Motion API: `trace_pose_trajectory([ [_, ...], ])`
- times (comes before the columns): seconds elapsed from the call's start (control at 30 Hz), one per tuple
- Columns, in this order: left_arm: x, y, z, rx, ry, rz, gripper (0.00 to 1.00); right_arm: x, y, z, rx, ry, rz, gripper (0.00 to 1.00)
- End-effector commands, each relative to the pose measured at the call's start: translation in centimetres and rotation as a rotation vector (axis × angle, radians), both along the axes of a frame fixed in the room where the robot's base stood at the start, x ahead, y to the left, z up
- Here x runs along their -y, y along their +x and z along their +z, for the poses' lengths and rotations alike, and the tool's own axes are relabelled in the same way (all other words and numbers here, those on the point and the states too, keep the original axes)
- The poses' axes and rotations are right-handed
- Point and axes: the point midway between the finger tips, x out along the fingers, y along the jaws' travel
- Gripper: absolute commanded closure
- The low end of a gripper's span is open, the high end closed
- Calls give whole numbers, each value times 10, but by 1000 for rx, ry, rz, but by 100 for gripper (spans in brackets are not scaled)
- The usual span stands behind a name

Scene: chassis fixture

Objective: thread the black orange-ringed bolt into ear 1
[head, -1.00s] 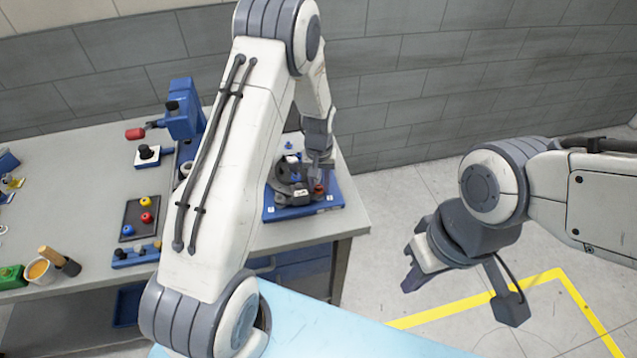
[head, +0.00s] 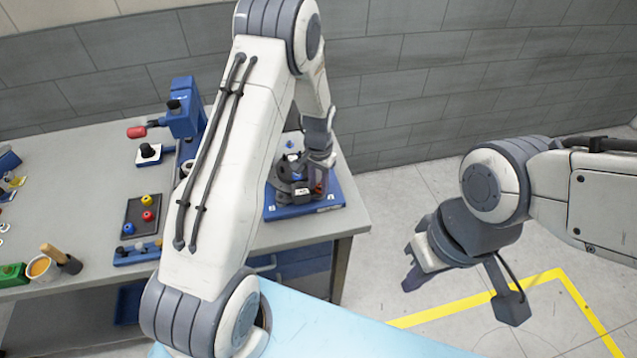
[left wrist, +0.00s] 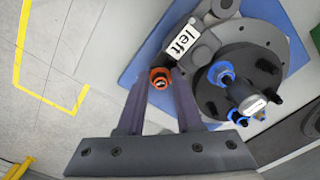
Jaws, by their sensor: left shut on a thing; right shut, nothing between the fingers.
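The black orange-ringed bolt (left wrist: 160,79) is between the fingertips of my left gripper (left wrist: 161,86) in the left wrist view; the gripper is shut on it. The bolt is beside the white block marked "left" (left wrist: 181,42), at the edge of the dark round chassis part (left wrist: 240,65). The bolt's tip and the hole under it are hidden; I cannot tell which ear is ear 1 or how deep the bolt sits. In the head view my left gripper (head: 319,184) is over the right side of the fixture. My right gripper (head: 413,268) is shut and empty, off the bench.
The fixture stands on a blue plate (head: 300,210) near the bench's right corner. Blue-ringed bolts (left wrist: 221,73) stand on the chassis close by. A dark tray (head: 140,214) with coloured pieces, a blue rack (head: 137,253) and a blue machine (head: 184,112) are further left.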

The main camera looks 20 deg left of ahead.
Motion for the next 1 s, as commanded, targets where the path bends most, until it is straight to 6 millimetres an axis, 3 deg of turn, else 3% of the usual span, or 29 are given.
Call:
trace_pose_trajectory([
  [0.1,0,4,-5,13,1,-84,100,0,0,-2,0,0,0,100],
  [0.43,0,5,-5,15,2,-126,100,0,0,-2,0,0,0,100],
  [0.7,0,7,-5,16,2,-380,100,0,0,-3,0,0,0,100],
  [1.0,1,7,-6,16,1,-404,100,0,0,-3,0,0,0,100],
])
